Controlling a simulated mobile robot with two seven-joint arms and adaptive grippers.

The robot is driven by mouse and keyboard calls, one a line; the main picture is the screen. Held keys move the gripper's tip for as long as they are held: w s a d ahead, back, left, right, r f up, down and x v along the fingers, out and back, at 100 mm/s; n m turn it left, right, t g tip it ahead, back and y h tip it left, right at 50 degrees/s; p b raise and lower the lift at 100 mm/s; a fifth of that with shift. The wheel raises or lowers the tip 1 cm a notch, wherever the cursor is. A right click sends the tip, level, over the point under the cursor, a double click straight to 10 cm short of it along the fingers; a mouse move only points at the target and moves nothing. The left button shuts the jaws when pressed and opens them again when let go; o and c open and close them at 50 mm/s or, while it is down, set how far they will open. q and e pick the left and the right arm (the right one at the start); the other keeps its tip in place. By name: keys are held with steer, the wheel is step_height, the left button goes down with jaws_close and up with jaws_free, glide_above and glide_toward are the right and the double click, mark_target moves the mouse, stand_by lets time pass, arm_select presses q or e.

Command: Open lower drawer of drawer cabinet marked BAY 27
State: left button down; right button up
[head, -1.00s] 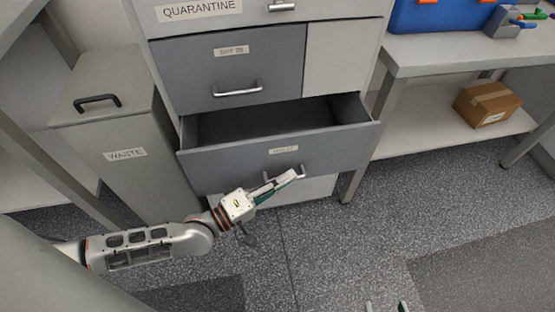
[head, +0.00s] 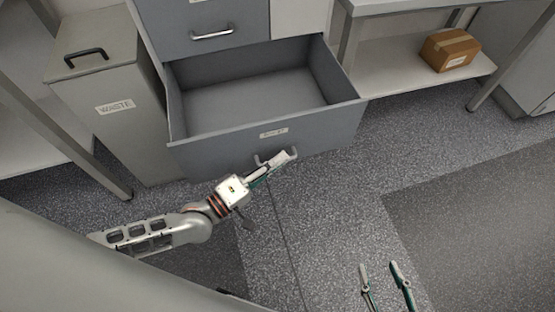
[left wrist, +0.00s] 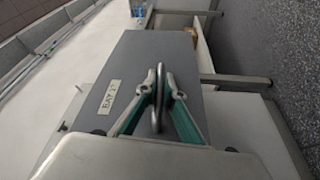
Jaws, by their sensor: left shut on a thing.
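The lower drawer (head: 325,127) of the grey cabinet is pulled far out, and its empty inside shows from above. Its front has a small label, which reads like BAY 27 in the left wrist view (left wrist: 108,97). My left gripper (head: 280,161) is at the drawer front, shut on the drawer's metal bar handle (left wrist: 160,90). In the left wrist view its two fingers close around the bar from both sides. The drawer above (head: 170,27), with its own bar handle (head: 212,35), is closed. My right gripper (head: 382,266) is open and empty, low over the floor.
A grey waste bin (head: 120,140) marked WASTE stands close at the left of the cabinet. A bench with a lower shelf (head: 400,75) is at the right, with a cardboard box (head: 450,52) on it. The floor in front of the drawer is clear.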

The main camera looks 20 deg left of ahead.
arm_select(q)
steer(key=shift+s+d, duration=0.2)
steer(key=shift+s, duration=0.1)
steer(key=c, duration=2.2)
jaws_free()
steer(key=shift+o, duration=0.2)
steer(key=v, duration=0.7)
steer(key=shift+s, duration=0.2)
steer(key=shift+a, duration=0.15)
